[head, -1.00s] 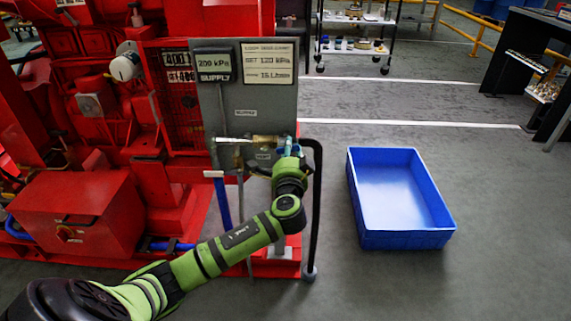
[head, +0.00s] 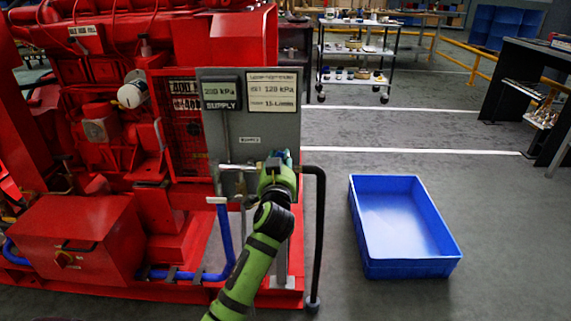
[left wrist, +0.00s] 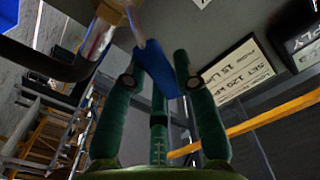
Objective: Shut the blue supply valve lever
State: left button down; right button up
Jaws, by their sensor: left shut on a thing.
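The blue supply valve lever (left wrist: 153,68) shows in the left wrist view as a blue handle on a thin metal stem, between my left gripper's green fingers. The stem runs up to the brass-coloured valve body (left wrist: 112,10). In the head view my left gripper (head: 278,163) is at the lower right of the grey panel (head: 249,112); it hides most of the valve, with a little blue showing at its tip. The gripper is shut on the lever. The supply gauge (head: 219,93) on the panel seems to read 200 kPa. My right gripper is not in view.
The red pumpset (head: 75,215) fills the left. A black hose (head: 320,240) runs down just right of my arm, and a blue hose (head: 225,245) stands left of it. A blue bin (head: 405,270) sits on the open floor at right. A cart (head: 356,62) stands behind.

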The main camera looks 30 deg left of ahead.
pick_arm(q)
jog(key=shift+s+a+r+n, duration=0.25)
jog(key=shift+a+r+n, duration=0.15)
jog(key=shift+n, duration=0.5)
jog(key=shift+s+a+n+p, duration=0.2)
jog(key=shift+a+n+p, duration=0.15)
jog(key=shift+n, duration=0.15)
jog(key=shift+s+a+r+n, duration=0.1)
jog(key=shift+s+a+n, duration=0.15)
jog(key=shift+n, duration=0.45)
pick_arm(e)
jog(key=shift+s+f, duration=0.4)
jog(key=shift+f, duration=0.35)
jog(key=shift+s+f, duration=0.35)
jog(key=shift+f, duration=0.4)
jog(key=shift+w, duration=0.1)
pick_arm(q)
jog(key=c, duration=0.9)
grip_release()
jog(key=shift+w+a, duration=0.1)
jog(key=shift+c, duration=0.2)
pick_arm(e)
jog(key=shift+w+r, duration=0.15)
pick_arm(q)
jog(key=v, duration=1.2)
